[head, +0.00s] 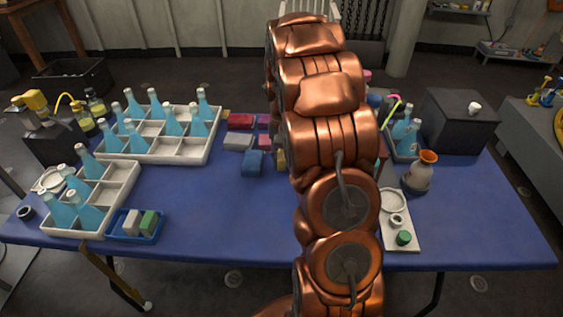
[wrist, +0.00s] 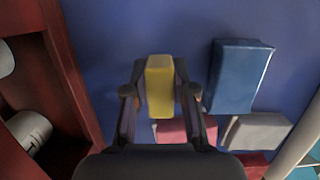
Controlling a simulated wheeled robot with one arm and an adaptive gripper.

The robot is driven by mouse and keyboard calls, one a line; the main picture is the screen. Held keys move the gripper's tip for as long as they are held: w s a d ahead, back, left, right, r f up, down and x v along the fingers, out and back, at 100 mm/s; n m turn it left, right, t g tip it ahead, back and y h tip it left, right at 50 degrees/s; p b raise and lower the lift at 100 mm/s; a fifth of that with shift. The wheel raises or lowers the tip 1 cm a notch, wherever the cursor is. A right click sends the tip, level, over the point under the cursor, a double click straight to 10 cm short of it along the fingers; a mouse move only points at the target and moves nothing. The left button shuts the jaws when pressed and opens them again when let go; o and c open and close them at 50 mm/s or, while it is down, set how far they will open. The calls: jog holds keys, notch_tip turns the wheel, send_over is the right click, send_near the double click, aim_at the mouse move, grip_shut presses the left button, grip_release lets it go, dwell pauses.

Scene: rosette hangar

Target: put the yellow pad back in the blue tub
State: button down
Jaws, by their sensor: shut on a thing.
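The yellow pad (wrist: 160,88) is between the two fingertips of my gripper (wrist: 160,95) in the wrist view, and the gripper is shut on it. I cannot tell whether the pad touches the table or is just above it. In the head view my arm hides the gripper, and a small yellowish patch (head: 281,159) shows at the arm's left edge. The blue tub (head: 136,239) stands at the front left of the blue table, with a white pad (head: 131,222) and a green pad (head: 148,222) in it.
Blue (wrist: 241,75), grey (wrist: 258,132) and red (wrist: 185,130) blocks lie close by the gripper. A dark red box wall (wrist: 75,80) stands at its left. White crates with bottles (head: 180,150) fill the table's left. The table's front middle (head: 225,210) is clear.

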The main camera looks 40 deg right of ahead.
aim_at(282, 151)
jog(key=shift+f, duration=0.65)
jog(key=shift+f, duration=0.15)
jog(key=c, duration=0.9)
grip_release()
jog(key=shift+c, duration=0.2)
jog(key=v, duration=1.2)
jog(key=shift+s+a+r+b, duration=0.1)
jog(key=shift+a+r+b, duration=0.1)
jog(key=shift+b, duration=0.15)
